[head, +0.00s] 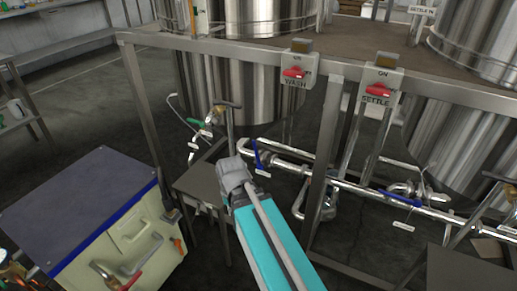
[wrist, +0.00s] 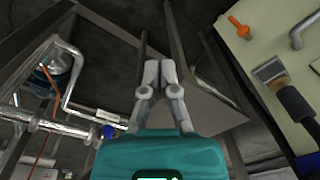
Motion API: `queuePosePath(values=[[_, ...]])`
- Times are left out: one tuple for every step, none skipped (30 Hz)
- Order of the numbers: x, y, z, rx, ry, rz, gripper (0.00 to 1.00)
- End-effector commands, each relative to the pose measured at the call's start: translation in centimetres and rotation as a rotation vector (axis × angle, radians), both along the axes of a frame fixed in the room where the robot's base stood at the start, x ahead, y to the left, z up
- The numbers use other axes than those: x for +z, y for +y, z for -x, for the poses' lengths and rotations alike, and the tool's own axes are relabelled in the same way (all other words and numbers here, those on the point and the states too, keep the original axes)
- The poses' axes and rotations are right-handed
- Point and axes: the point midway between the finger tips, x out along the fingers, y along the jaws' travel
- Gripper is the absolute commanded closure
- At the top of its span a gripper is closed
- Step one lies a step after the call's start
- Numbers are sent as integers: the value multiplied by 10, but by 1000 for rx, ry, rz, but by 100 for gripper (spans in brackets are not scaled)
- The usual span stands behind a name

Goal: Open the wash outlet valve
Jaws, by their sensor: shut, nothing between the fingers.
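A valve with a blue lever (head: 257,154) sits on the steel pipe below the WASH switch, in the head view. Its lever lies across the pipe, and a small white tag, too small to read, hangs beside it. I take it for the wash outlet valve. A blue part (wrist: 108,131) at the left of the teal gripper body in the wrist view looks like the same lever. My gripper (head: 229,165) is just left of the lever and nearer to me in the head view, apart from it. Its grey fingers (wrist: 160,66) are shut and empty.
A second blue lever (head: 398,199) is on the pipe at right. A WASH switch box (head: 296,70) and a SETTLE switch box (head: 381,84) hang on the steel frame. A frame post (head: 322,150) stands right of the valve. A tool cabinet (head: 75,205) is at left.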

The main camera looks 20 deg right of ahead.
Motion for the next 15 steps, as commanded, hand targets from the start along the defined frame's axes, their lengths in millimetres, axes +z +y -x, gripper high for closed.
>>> queuePosePath(values=[[6, -5, -8, -65, -7, -11, 100], [8, -8, -12, -109, -12, -19, 100], [11, -13, -18, -172, -19, -30, 100], [13, -17, -22, -223, -23, -39, 100], [16, -21, -27, -276, -27, -50, 100], [19, -27, -33, -350, -34, -64, 100], [22, -31, -38, -405, -38, -76, 100], [24, -36, -42, -464, -42, -87, 100], [28, -42, -48, -542, -47, -104, 100], [30, -47, -53, -599, -50, -117, 100], [33, -52, -58, -659, -54, -129, 100], [36, -59, -64, -736, -57, -148, 100], [39, -64, -68, -794, -59, -162, 100], [42, -70, -72, -854, -61, -175, 100], [45, -77, -78, -932, -63, -195, 100]])
